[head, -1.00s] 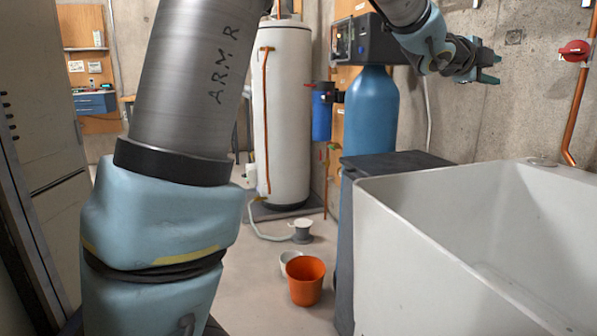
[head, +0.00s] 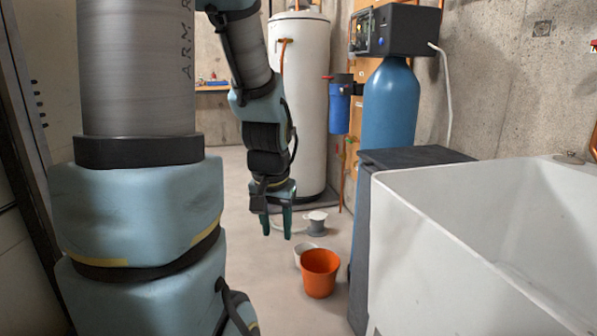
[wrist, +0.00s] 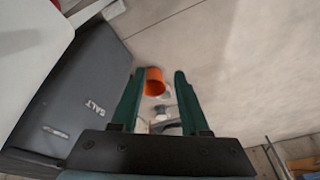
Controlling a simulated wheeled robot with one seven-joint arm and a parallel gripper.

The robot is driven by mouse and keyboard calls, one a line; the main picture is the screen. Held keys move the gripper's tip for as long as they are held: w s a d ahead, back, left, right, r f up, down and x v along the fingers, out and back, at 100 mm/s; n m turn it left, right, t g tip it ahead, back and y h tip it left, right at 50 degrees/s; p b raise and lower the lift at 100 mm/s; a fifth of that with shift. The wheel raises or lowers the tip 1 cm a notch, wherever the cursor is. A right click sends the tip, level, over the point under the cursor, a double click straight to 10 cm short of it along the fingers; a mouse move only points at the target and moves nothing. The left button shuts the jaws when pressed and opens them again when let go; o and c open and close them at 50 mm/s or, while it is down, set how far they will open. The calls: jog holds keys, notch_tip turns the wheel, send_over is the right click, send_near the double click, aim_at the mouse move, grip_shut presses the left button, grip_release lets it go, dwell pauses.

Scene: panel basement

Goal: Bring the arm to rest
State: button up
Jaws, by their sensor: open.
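My gripper (head: 277,222) hangs pointing down in the middle of the head view, its two green fingers apart with nothing between them. My arm comes down to it from the top of the picture, in front of the white tank. In the wrist view my gripper (wrist: 155,100) shows both green fingers spread, with the floor beyond them. An orange bucket (wrist: 155,82) shows between the fingers there, some way off and untouched.
A white sink (head: 430,235) and dark salt bin (head: 415,156) fill the right. A blue tank (head: 390,105) and white tank (head: 312,100) stand behind.

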jog(key=s+a+f+n+g, duration=0.1)
jog(key=s+a+n, duration=0.1)
jog(key=s, duration=0.2)
notch_tip(320, 180, up, 20)
jog(key=p, duration=2.1)
jog(key=shift+s+r, duration=0.2)
